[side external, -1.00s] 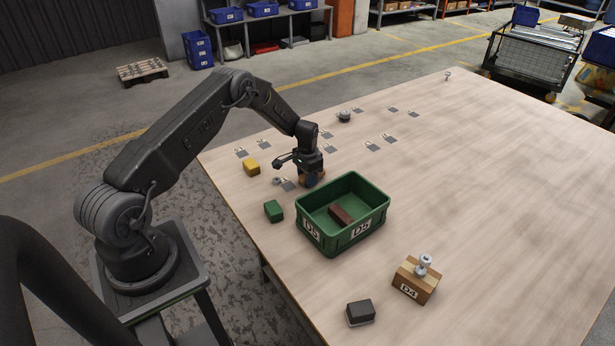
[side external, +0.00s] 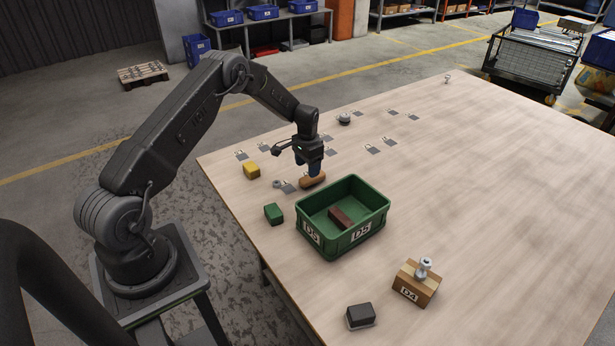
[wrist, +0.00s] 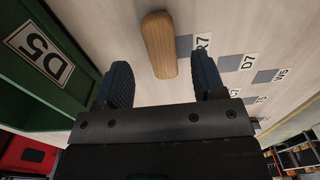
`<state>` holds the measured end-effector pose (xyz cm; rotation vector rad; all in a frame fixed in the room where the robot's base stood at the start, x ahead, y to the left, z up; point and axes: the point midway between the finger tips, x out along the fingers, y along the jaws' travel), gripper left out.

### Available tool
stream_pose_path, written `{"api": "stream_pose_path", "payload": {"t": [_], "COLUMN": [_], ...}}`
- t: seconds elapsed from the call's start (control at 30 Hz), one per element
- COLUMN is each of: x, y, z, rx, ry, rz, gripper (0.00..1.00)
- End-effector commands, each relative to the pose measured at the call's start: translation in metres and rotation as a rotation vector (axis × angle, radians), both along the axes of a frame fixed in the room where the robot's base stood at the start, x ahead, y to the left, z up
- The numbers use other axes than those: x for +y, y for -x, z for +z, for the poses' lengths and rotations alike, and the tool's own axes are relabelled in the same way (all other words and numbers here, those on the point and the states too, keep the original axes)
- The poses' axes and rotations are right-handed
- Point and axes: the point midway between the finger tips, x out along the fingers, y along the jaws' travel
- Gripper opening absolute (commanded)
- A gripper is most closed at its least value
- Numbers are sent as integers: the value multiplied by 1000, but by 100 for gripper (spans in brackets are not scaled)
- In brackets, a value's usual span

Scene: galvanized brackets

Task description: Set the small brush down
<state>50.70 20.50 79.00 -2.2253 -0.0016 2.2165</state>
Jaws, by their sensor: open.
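The small brush (side external: 312,181), of which a wooden brown body shows, lies on the table behind the green crate. In the wrist view its rounded wooden back (wrist: 158,45) lies between and beyond my two blue fingers, with a grey square label patch beside it. My gripper (side external: 309,172) is open and empty just above the brush, and its fingers (wrist: 163,82) stand apart from the wood. Any bristles under the wood are hidden.
The green D5 crate (side external: 373,222) stands close in front and holds a dark red-brown block (side external: 340,217). A yellow block (side external: 251,170), green block (side external: 273,213), black block (side external: 360,313) and D4 box (side external: 415,283) stand around. The table's right side is clear.

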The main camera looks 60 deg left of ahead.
Motion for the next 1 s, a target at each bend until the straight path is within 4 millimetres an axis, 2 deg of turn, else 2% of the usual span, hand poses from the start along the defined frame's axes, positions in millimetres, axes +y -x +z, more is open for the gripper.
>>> {"api": "stream_pose_path", "payload": {"t": [0.1,0.2,0.43,0.53,0.67,0.77,0.9,1.0], "x": [0,0,-2,-12,-41,-72,-115,-144], "y": [0,0,0,0,6,20,53,83], "z": [26,42,64,88,143,193,251,285], "rx": [-2,-1,-2,-20,-65,-108,-170,-216], "ry": [-2,-2,-2,-11,-29,-42,-54,-57], "rz": [0,0,0,-2,-5,-6,-6,-5], "gripper": [63,63,63,63,63,63,63,63]}}
